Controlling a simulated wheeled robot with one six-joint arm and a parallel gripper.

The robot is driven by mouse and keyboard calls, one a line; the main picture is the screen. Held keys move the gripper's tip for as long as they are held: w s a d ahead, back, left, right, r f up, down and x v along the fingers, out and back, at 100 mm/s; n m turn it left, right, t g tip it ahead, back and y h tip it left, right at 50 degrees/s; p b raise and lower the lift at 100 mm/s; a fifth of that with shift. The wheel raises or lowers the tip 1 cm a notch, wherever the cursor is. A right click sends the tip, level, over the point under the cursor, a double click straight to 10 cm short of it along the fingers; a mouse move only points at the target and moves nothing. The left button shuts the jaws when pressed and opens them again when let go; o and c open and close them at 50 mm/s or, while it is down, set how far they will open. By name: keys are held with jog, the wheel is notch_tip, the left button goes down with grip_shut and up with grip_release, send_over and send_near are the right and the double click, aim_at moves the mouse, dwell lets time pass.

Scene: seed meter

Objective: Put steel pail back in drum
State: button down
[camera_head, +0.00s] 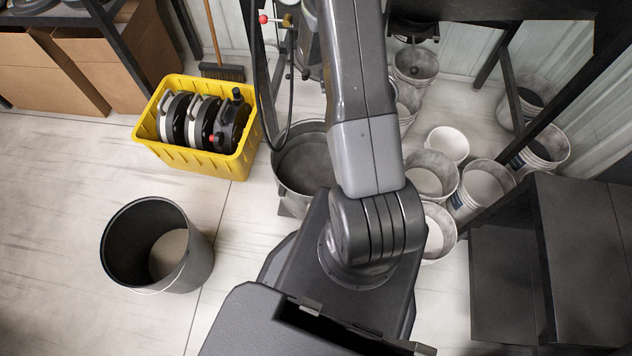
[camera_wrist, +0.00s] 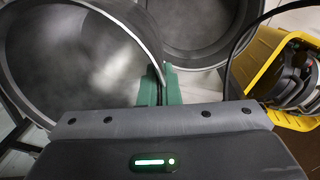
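In the wrist view my gripper (camera_wrist: 158,87) has its green fingers at the rim of a large, round grey metal vessel, which I take to be the steel pail (camera_wrist: 85,60). The fingers look closed on its near wall, and a thin bright line curves along its edge. Another round grey vessel (camera_wrist: 200,28) is just beyond it, nearer the yellow crate. In the head view my arm hides the gripper and the held pail. A grey drum-like vessel (camera_head: 305,165) stands left of my arm, partly covered by it. Which vessel is the drum is not certain.
A dark open bucket (camera_head: 185,270) stands alone at the left on pale floor. The yellow crate (camera_head: 200,158) holds several round parts. White buckets (camera_head: 425,178) crowd the right, beside dark furniture (camera_head: 580,250). Cardboard boxes (camera_head: 100,70) stand at the back left.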

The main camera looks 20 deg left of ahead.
jog(key=s+a+f+n+b, duration=0.2)
jog(key=s+a+f+b, duration=0.2)
jog(key=f+b, duration=0.3)
jog(key=s+a+f+n+b, duration=0.2)
jog(key=s+a+f+b, duration=0.25)
jog(key=f, duration=0.35)
jog(key=s+a+f+n+b, duration=0.25)
jog(key=a+f+b, duration=0.25)
jog(key=f, duration=0.3)
notch_tip(320, 180, down, 10)
jog(key=b, duration=0.4)
jog(key=shift+s+d+r+m, duration=0.15)
jog(key=shift+s+r+m, duration=0.1)
jog(key=shift+s+m, duration=0.1)
jog(key=shift+f, duration=0.1)
jog(key=shift+f+b, duration=0.15)
jog(key=shift+b, duration=0.15)
jog(key=c, duration=1.6)
grip_release()
jog(key=shift+c, duration=0.2)
notch_tip(320, 180, up, 12)
jog(key=p, duration=0.5)
jog(key=shift+s+a+r, duration=0.25)
jog(key=shift+s, duration=0.15)
